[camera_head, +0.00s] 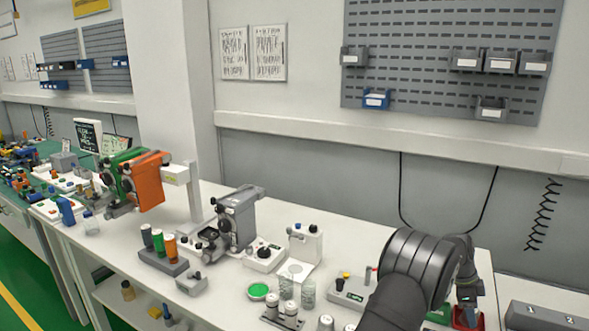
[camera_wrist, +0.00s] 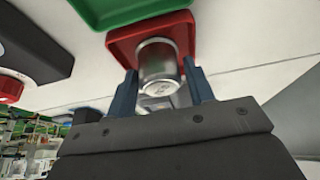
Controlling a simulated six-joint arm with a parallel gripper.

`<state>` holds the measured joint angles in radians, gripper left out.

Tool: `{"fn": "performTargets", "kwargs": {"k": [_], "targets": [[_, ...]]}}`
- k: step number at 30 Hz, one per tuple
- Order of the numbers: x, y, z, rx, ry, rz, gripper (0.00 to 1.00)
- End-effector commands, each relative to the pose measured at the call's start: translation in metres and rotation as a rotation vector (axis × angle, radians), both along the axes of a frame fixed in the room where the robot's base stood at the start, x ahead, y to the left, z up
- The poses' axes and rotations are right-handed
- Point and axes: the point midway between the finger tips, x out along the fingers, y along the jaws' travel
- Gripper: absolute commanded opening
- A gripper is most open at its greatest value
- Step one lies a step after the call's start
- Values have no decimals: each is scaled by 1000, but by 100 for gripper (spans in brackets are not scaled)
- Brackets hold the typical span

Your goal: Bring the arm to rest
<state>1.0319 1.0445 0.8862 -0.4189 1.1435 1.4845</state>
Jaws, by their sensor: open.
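My arm (camera_head: 418,262) reaches over the right part of the white bench in the head view, and its end points down above a red base at the lower edge. In the wrist view my gripper (camera_wrist: 160,68) is open, with its two blue-grey fingers apart. A silvery metal cylinder (camera_wrist: 158,62) shows between the fingers, over a red tray (camera_wrist: 122,42). I cannot tell whether the fingers touch the cylinder. In the head view the gripper's fingers are too small and dark to make out.
A green tray (camera_wrist: 130,10) lies beside the red one. The white bench holds a grey device (camera_head: 236,218), an orange and green device (camera_head: 148,185), a green dish (camera_head: 258,291) and several small fixtures near my arm. A wall ledge (camera_head: 400,140) runs behind, with hanging black cables.

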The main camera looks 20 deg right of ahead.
Motion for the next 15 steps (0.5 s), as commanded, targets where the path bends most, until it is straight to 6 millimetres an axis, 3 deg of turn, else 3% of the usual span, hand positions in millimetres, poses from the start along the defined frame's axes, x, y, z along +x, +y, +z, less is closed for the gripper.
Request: {"fn": "performTargets", "kwargs": {"k": [1, 6, 15], "targets": [[-3, -2, -10, 2, 1, -1, 48], [-1, -2, 20, -2, -1, 1, 48], [-1, -2, 33, -1, 1, 0, 48]]}}
